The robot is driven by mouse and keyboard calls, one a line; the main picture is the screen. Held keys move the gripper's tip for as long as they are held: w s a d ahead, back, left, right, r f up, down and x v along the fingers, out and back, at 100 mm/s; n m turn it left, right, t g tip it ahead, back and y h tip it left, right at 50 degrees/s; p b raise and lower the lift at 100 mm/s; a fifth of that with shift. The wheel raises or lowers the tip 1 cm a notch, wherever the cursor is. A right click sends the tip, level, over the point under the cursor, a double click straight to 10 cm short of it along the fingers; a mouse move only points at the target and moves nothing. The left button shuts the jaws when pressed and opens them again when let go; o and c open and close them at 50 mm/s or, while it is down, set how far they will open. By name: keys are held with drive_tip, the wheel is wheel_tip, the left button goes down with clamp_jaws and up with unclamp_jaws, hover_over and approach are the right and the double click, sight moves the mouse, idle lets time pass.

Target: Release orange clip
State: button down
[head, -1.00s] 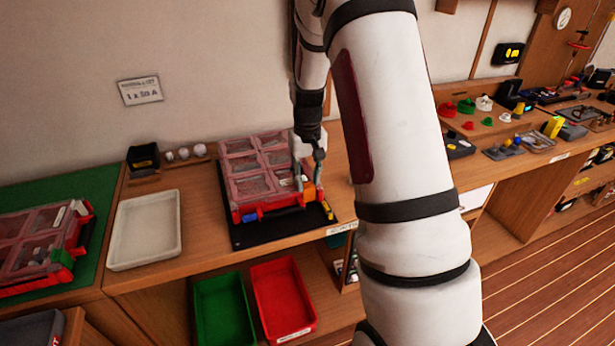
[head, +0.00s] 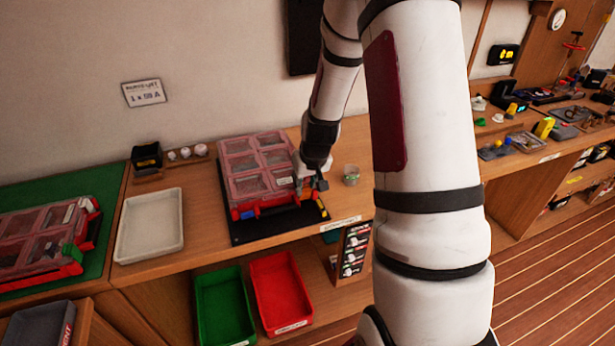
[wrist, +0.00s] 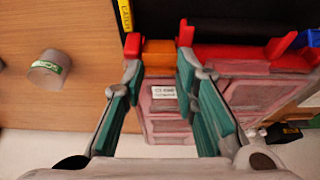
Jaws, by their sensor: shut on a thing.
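A parts case (head: 232,189) with a clear compartmented lid and red front edge lies on a black mat (head: 262,232). The orange clip (wrist: 158,50) sits at one end of the case's front edge, beside a red piece. In the wrist view, my gripper (wrist: 159,64) has its two fingers on either side of the orange clip, shut on it. In the head view, my gripper (head: 312,185) is low at the case's front right corner and largely covers the orange clip (head: 308,195). The blue clip (wrist: 308,39) is at the other end. The lid lies flat and looks closed.
A small jar (head: 351,175) stands right of the case; it also shows in the wrist view (wrist: 48,69). An empty white tray (head: 150,225) is to the left. Green (head: 222,305) and red (head: 280,295) bins sit below the bench edge. A second case (head: 45,240) lies far left.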

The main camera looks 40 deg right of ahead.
sight(305, 195)
drive_tip(key=s+t+p, duration=0.1)
drive_tip(key=t, duration=0.1)
drive_tip(key=s+f+t+h+p, duration=0.1)
drive_tip(key=shift+s+a+t+p, duration=0.3)
drive_tip(key=shift+s+a, duration=0.05)
drive_tip(key=shift+a, duration=0.05)
drive_tip(key=shift+s+a+f+t+h+p, duration=0.15)
drive_tip(key=shift+s+f+t+h+p, duration=0.2)
drive_tip(key=shift+t, duration=0.6)
drive_tip(key=shift+s+a+f+t+h+p, duration=0.1)
drive_tip(key=shift+s+f+t+h+p, duration=0.25)
drive_tip(key=shift+t, duration=0.6)
drive_tip(key=shift+f, duration=0.1)
drive_tip(key=c, duration=1.2)
unclamp_jaws()
drive_tip(key=shift+w, duration=0.1)
drive_tip(key=shift+c, duration=0.2)
